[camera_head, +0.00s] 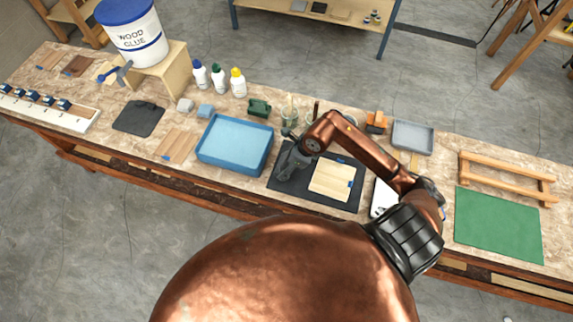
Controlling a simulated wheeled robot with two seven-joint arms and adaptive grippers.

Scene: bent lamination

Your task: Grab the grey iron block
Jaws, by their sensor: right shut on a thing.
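My right arm reaches in from the right, and its dark grey gripper (286,169) points down over the left part of the black mat (343,199). The gripper is shut on the grey iron block, which is mostly hidden by the fingers and hard to tell from them. A pale wooden board (331,181) with small blue marks lies on the mat just right of the gripper. My left gripper is not in view.
A blue tray (235,146) lies close to the left of the gripper. Glass jars (289,115) and a green tool (259,107) stand behind it. A grey tray (412,137), a wooden frame (507,179) and a green mat (497,224) are on the right.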

